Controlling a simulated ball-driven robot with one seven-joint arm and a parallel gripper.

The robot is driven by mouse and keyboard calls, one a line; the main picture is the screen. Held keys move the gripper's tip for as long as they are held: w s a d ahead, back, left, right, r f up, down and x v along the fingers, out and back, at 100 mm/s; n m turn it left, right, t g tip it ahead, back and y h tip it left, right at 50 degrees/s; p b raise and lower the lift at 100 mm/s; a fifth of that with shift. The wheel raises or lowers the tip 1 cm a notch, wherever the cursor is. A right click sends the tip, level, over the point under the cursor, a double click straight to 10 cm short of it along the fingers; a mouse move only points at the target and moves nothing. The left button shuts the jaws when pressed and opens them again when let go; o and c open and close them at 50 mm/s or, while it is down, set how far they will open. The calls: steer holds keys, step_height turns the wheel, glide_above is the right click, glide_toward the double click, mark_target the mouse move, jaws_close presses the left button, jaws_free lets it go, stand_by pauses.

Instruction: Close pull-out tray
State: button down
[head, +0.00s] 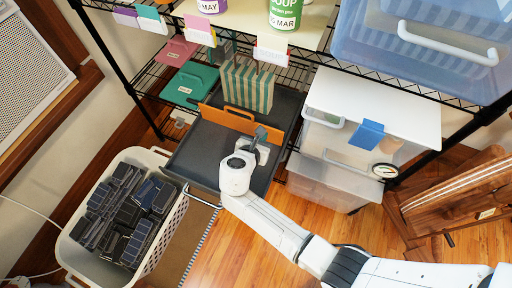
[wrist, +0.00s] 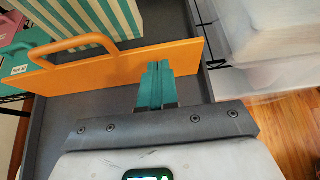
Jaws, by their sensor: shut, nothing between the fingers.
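The dark grey pull-out tray (head: 197,157) extends out from the wire shelf in the head view, with a thin metal handle along its front edge. An orange divider (head: 228,118) with a looped handle stands across it, and a green-and-cream striped box (head: 246,88) stands behind the divider. In the wrist view the tray floor (wrist: 85,108) shows beneath the orange divider (wrist: 110,68). My gripper (head: 262,133) is over the tray, in front of the divider. Its teal fingers (wrist: 157,70) are shut and empty, close to the divider; I cannot tell if they touch it.
A white basket (head: 165,240) of dark boxes stands left of the tray. Clear lidded bins (head: 335,135) stand on the right, below a blue bin (head: 425,45). A green case (head: 190,84) sits on the shelf. Wooden furniture (head: 460,205) is far right. Open floor lies in front.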

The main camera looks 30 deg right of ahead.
steer(key=shift+w+d, duration=0.5)
steer(key=shift+d, duration=0.2)
steer(key=w+d+b, duration=0.2)
steer(key=w+d, duration=0.3)
steer(key=d, duration=0.1)
steer(key=w+d+b, duration=0.2)
steer(key=w+d, duration=0.2)
steer(key=d, duration=0.3)
steer(key=w+d+b, duration=0.2)
steer(key=w+d, duration=0.3)
steer(key=d, duration=0.2)
steer(key=shift+w+d+f, duration=0.15)
steer(key=shift+w, duration=0.15)
steer(key=shift+w+d, duration=0.1)
steer(key=shift+d, duration=0.05)
steer(key=shift+w+r, duration=0.15)
steer(key=shift+r, duration=0.1)
steer(key=shift+w+d+r, duration=0.1)
steer(key=shift+r, duration=0.05)
